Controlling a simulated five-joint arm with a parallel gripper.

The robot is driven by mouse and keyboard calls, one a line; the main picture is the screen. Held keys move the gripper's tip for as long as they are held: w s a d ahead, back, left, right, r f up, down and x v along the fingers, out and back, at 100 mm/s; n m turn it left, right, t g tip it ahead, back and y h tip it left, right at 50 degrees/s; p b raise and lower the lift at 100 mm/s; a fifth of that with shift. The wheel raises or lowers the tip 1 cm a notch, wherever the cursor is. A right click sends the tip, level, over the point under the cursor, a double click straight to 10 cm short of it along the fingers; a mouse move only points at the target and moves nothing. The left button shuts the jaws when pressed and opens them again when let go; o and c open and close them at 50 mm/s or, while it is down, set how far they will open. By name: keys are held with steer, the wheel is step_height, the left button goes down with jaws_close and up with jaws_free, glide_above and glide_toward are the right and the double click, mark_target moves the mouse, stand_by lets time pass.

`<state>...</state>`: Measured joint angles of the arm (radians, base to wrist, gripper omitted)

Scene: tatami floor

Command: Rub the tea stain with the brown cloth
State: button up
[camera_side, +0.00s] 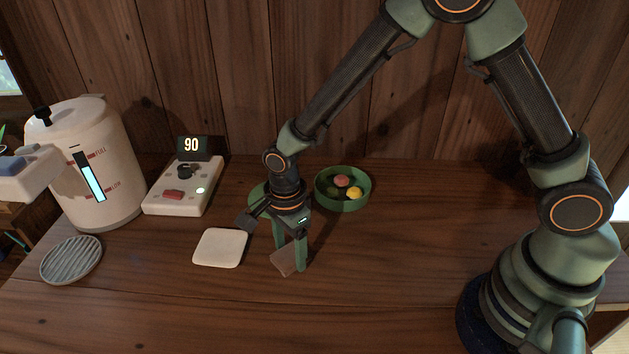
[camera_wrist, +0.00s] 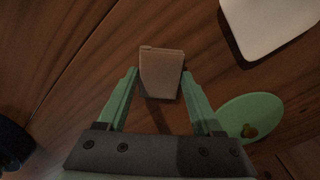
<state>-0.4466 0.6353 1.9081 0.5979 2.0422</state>
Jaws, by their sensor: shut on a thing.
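The brown cloth (camera_side: 285,262) is a small folded, pinkish-brown piece at the wooden table top. My gripper (camera_side: 289,257) points down and is shut on it, with one green finger on each side. In the wrist view the cloth (camera_wrist: 161,74) sits between the two fingertips and sticks out beyond them. It is low at the table; I cannot tell whether its lower edge touches the wood. I cannot make out the tea stain in either view; it may be hidden under the cloth or lost in the dark wood.
A white square pad (camera_side: 220,248) lies close left of my gripper. A control box (camera_side: 178,199), white tank (camera_side: 92,165) and round grey coaster (camera_side: 72,259) stand left. The front middle is clear.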

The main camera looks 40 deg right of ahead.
mark_target(289, 279)
steer(key=shift+s+a, duration=1.45)
steer(key=shift+s, duration=0.1)
steer(key=shift+w+d, duration=3.55)
step_height(289, 279, up, 8)
